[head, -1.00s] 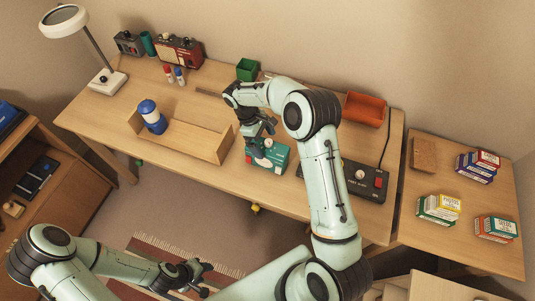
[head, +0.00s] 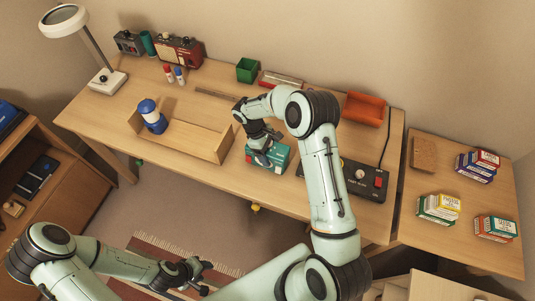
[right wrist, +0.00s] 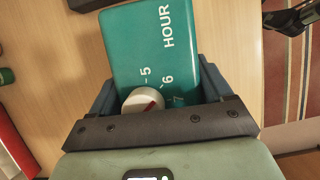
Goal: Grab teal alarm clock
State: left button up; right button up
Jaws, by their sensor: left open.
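The teal alarm clock (head: 279,157) stands near the front edge of the desk. It also fills the upper middle of the right wrist view (right wrist: 150,40), with a white dial and the word HOUR on it. My right gripper (head: 260,158) is down over the clock, one finger along each side of it in the right wrist view (right wrist: 158,92). I cannot tell whether the fingers press on it. Part of the clock is hidden by the gripper. My left gripper (head: 200,277) is open and empty, low in front of the desk above the floor.
A black control box (head: 362,183) with a red switch stands right of the clock. A wooden tray (head: 205,145) with a blue lantern (head: 151,116) is to the left. A green bin (head: 247,70) and an orange tray (head: 364,109) are behind.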

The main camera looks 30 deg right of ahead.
jog(key=shift+c, duration=1.2)
jog(key=shift+r, duration=0.15)
